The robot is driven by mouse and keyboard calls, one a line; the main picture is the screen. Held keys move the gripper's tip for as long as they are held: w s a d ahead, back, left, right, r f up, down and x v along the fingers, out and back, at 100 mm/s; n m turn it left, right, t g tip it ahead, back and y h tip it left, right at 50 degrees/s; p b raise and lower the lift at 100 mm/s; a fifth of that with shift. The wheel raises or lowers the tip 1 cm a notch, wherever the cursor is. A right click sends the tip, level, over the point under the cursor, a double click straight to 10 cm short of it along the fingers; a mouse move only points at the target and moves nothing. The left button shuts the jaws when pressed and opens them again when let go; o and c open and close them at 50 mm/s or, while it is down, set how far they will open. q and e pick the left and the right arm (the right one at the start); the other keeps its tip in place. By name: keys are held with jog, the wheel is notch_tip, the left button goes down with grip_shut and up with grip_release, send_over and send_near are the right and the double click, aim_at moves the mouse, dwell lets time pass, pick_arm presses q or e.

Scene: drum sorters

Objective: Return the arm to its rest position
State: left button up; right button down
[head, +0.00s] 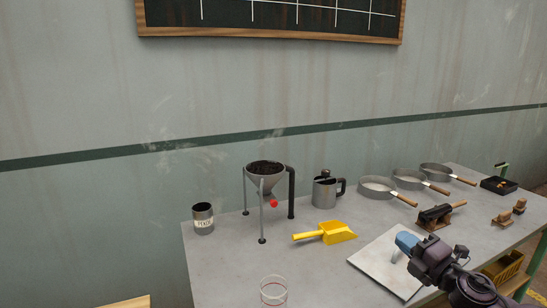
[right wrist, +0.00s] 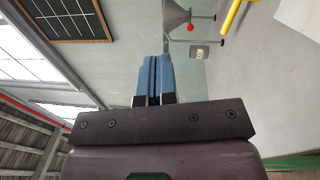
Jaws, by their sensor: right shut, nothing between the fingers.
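My right gripper (head: 399,245) is in the head view at the lower right, above the pale board on the table. In the right wrist view its blue fingers (right wrist: 153,80) are together with nothing between them. It is apart from the objects on the table. My left gripper is not in view.
The grey table (head: 225,255) bears a funnel on a stand (head: 264,180), a labelled can (head: 203,218), a yellow scoop (head: 335,232), a metal jug (head: 324,192), pans (head: 379,188), a pale board (head: 372,262) and a clear glass (head: 273,290). A yellow crate (head: 503,268) is at the lower right.

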jog(key=s+a+f+m+g+h, duration=0.1)
jog(key=s+f+m+g+h, duration=0.1)
jog(key=s+f+m, duration=0.6)
jog(key=s+a+f+m+g+h+p, duration=0.1)
jog(key=s+f+m, duration=0.6)
jog(key=s, duration=0.8)
jog(key=s+a+f+m+g+h, duration=0.1)
jog(key=s+f+m+g+h, duration=0.2)
jog(key=s+f+m+h, duration=0.2)
jog(key=s+f+m, duration=0.3)
jog(key=s+f, duration=0.3)
jog(key=s, duration=0.1)
jog(key=shift+s+f+m, duration=0.15)
jog(key=shift+f+m, duration=0.1)
jog(key=shift+m, duration=0.05)
